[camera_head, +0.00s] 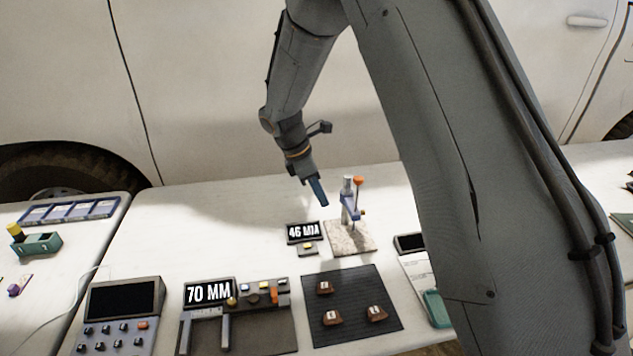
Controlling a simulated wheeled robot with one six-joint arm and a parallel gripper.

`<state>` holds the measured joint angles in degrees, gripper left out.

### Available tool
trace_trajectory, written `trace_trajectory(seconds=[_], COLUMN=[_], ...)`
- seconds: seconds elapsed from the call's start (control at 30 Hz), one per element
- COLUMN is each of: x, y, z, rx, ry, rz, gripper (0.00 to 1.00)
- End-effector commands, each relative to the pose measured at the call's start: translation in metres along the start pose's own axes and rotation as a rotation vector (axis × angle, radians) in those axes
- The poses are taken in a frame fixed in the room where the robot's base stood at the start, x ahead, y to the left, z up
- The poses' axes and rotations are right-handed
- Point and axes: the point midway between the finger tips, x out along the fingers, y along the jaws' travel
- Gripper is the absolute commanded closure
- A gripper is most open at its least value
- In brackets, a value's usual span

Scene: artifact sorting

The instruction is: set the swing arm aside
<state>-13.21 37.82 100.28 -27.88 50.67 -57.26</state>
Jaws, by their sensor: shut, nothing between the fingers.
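A small stand with a pale stone-like base (348,240) stands on the table, with a grey upright post. A blue-purple arm (349,208) is on this post, and an orange knob (358,181) tops a thin rod beside it. I take the blue-purple part as the swing arm; its exact angle is too small to tell. My gripper (319,193) is shut and empty, with blue fingers pointing down, just left of the post and above the table. It appears apart from the stand, though the depth gap is hard to judge.
A "46 MM" display (303,233) is left of the stand. A dark mat (350,333) with several brown pieces lies in front. A "70 MM" fixture (209,293) and a control box (122,300) stand front left. The table's back left is clear.

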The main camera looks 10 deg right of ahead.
Motion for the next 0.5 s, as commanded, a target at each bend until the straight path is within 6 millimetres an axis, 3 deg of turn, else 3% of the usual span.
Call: trace_trajectory(seconds=[0.13,0.3,0.5], x=[0.029,0.036,0.042], y=[-0.001,-0.001,0.000], z=[0.001,0.024,0.036], rx=[-0.001,0.002,0.001], ry=[-0.001,0.000,0.001], rz=[-0.004,-0.001,0.001], gripper=[1.00,1.00,1.00])
